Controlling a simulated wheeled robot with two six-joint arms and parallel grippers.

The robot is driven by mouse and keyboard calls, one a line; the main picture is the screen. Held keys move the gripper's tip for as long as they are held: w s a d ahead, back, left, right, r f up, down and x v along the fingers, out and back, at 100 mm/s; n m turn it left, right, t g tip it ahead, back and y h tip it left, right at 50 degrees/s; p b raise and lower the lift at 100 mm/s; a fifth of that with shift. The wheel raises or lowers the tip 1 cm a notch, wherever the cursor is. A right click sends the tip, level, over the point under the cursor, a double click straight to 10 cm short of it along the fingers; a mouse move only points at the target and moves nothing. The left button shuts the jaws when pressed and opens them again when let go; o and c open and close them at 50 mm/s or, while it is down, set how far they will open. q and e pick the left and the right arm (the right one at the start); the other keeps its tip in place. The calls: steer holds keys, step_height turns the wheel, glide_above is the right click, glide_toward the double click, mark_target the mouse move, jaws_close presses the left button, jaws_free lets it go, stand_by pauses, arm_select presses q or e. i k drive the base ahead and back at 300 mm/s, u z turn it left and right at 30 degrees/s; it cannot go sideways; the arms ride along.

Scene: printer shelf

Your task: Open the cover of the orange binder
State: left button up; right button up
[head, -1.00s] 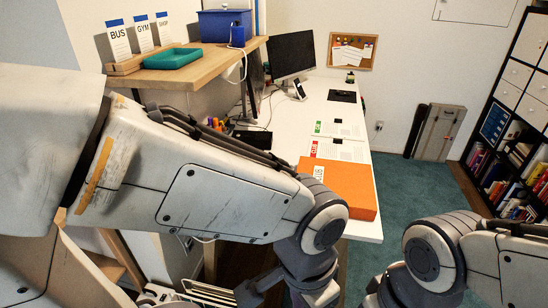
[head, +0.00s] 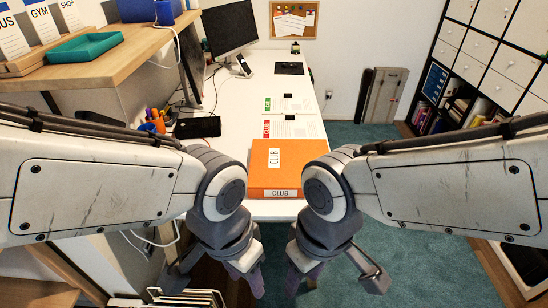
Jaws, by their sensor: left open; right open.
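The orange binder (head: 262,172) lies shut near the front end of the white desk (head: 270,210). It has a white CLUB label on its cover and another on the edge facing me. My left gripper (head: 222,284) hangs below and left of the binder, pointing down, in front of the desk's near edge. My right gripper (head: 340,284) hangs below and right of it, also pointing down, with its fingers spread. Both are empty and apart from the binder. My arm joints hide the binder's sides in part.
Papers with green and red labels (head: 290,127) lie behind the binder. A monitor (head: 230,28), a phone (head: 243,66) and a pen holder (head: 156,122) stand further back and left. A wooden shelf (head: 100,70) with a teal tray (head: 86,47) is at left. Carpet is open at right.

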mark_target(275, 163)
steer(key=z, duration=0.05)
steer(key=k, duration=0.5)
steer(key=z, duration=1.1)
steer(key=i, duration=4.8)
steer(key=u, duration=3.15)
